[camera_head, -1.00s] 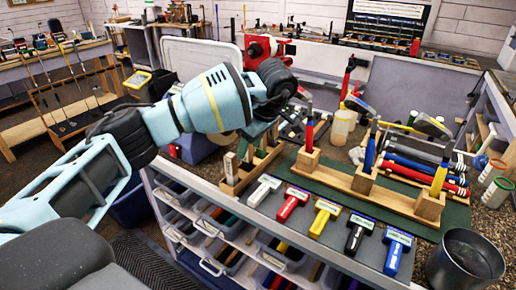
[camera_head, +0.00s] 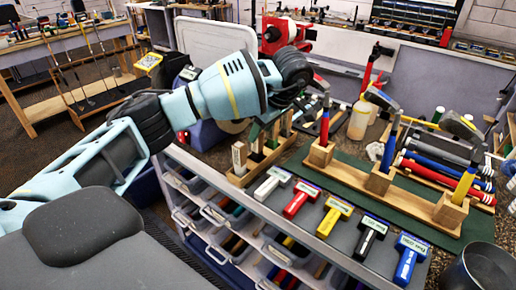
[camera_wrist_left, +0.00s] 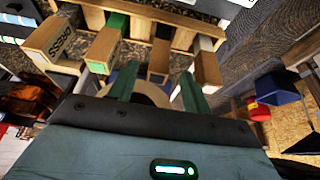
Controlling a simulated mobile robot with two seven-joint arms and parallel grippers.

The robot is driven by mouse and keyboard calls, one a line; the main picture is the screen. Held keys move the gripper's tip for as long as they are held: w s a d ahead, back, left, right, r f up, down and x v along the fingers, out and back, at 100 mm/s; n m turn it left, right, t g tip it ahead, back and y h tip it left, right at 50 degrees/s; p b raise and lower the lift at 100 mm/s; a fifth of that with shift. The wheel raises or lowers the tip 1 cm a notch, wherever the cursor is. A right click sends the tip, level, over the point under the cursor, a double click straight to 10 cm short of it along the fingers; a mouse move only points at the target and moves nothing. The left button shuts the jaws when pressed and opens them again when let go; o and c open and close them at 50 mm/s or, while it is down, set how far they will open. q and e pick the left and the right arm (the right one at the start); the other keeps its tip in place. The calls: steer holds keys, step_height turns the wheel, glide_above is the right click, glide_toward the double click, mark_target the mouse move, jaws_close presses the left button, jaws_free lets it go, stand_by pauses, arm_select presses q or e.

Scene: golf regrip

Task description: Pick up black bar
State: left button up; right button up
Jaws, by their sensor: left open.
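My left gripper (camera_wrist_left: 158,86) is open, with its two green fingers pointing at a wooden rack (camera_wrist_left: 150,32) that holds several upright bars. In the left wrist view a wooden bar with a dark end (camera_wrist_left: 160,56), which looks like the black bar, lies in line with the gap between the fingers. I cannot tell whether the fingers touch it. A bar with a green end (camera_wrist_left: 106,45), one with a white end (camera_wrist_left: 207,65) and a lettered block (camera_wrist_left: 55,43) stand beside it. In the head view the wrist partly hides the rack (camera_head: 236,181). My right gripper is out of view.
A wooden hammer stand (camera_head: 410,201) is to the right. A metal bucket (camera_head: 480,270) stands front right.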

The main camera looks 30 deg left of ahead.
mark_target(257, 148)
arm_select(q)
steer(key=x, duration=0.4)
steer(key=shift+w+a+f, duration=0.15)
steer(key=shift+f, duration=0.1)
steer(key=shift+c, duration=0.7)
steer(key=c, duration=0.9)
steer(key=shift+r, duration=0.1)
